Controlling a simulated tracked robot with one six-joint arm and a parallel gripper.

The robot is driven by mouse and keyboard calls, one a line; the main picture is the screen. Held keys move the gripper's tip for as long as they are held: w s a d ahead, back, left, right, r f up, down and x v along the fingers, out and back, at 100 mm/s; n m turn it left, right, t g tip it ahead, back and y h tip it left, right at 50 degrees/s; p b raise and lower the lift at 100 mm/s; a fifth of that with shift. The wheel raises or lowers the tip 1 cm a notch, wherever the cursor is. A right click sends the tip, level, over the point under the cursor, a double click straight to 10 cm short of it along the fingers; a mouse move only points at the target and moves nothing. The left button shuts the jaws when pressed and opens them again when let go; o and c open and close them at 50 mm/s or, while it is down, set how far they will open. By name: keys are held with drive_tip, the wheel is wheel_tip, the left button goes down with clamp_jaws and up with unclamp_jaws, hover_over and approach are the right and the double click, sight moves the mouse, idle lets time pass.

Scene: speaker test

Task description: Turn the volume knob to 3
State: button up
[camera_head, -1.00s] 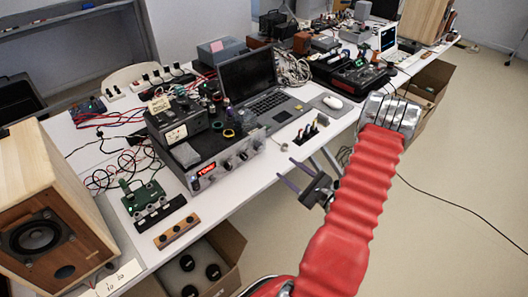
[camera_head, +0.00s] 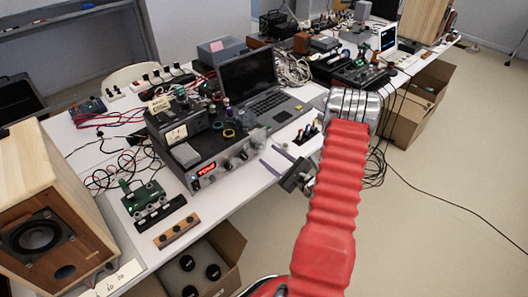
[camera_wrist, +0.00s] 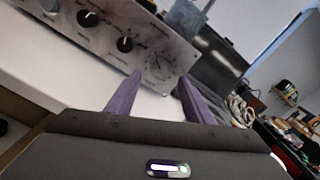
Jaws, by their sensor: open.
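A silver amplifier (camera_head: 216,170) with a red lit display stands at the table's front edge. Its front panel (camera_wrist: 105,32) fills the upper left of the wrist view, tilted. Dark knobs show there, including one at the left (camera_wrist: 87,18) and one nearer my fingers (camera_wrist: 125,44). A faint round scale (camera_wrist: 158,68) lies further right, near my fingertips. I cannot read labels or tell which knob is the volume knob. My gripper (camera_head: 267,154) is open and empty, in front of the panel's right end. Its purple fingers (camera_wrist: 160,76) point toward the panel, apparently without touching it.
A laptop (camera_head: 253,85) stands behind the amplifier. A wooden speaker (camera_head: 50,205) is at the left. A green board (camera_head: 145,196) and a wooden strip (camera_head: 177,231) lie left of the amplifier. Upright tools (camera_head: 305,132) stand on the table near my arm. Cables hang at the right.

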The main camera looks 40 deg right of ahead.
sight(261, 150)
drive_tip(key=shift+w, duration=2.25)
drive_tip(key=shift+c, duration=0.6)
drive_tip(key=shift+a, duration=0.1)
drive_tip(key=c, duration=0.9)
